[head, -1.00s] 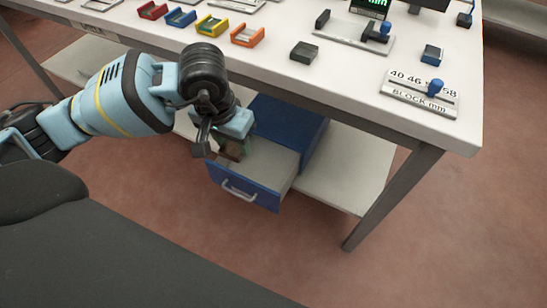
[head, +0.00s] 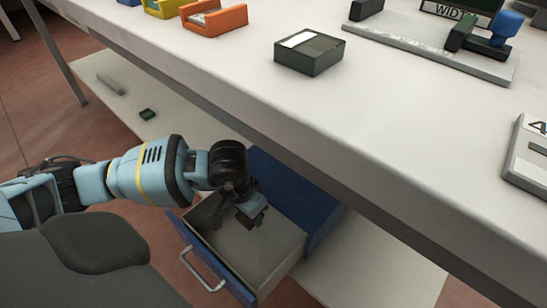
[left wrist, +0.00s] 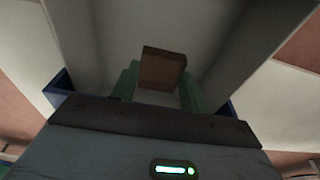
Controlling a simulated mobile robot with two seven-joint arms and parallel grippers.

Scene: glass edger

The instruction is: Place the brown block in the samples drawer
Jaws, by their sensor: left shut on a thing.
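The brown block (left wrist: 162,68) sits between the two green fingertips of my left gripper (left wrist: 159,82) in the left wrist view. In the head view my left gripper (head: 250,216) points down into the open blue drawer (head: 213,258), and the block is a small, dark brown shape at its tips, partly hidden. The gripper is shut on the block. The drawer's pale inside looks otherwise empty where it shows. I cannot tell whether the block touches the drawer floor. My right gripper is not in view.
The drawer's blue cabinet (head: 295,190) stands on a pale lower shelf (head: 375,265) under the white table (head: 330,110). A dark box with a white label (head: 310,52) and an orange tray (head: 214,19) are on the table. A small green piece (head: 147,114) lies on the shelf.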

